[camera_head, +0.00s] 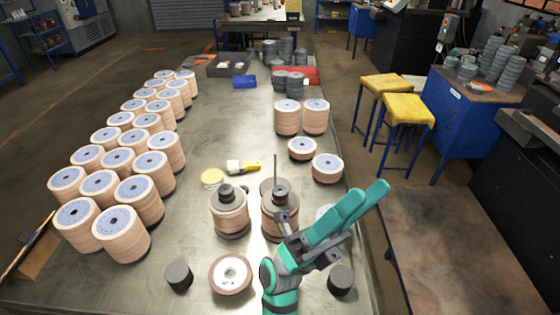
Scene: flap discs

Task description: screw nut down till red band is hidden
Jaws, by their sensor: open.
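Two stacks of flap discs on dark bases stand near the front of the table. The left stack (229,216) has a dark round nut (227,193) on top. The right stack (270,222) has a dark round plate on top and a thin dark rod (275,168) standing up from it. My gripper (281,214) is open, at the end of my teal arm, in front of and above the right stack. It covers part of that stack. I cannot make out a red band, and the nut at the right stack is not clear.
Several tall disc stacks (122,222) fill the left side of the table (215,135). Dark cylinders (178,275) (341,279) and a loose disc (230,275) lie in front. Low stacks (327,168) stand behind right.

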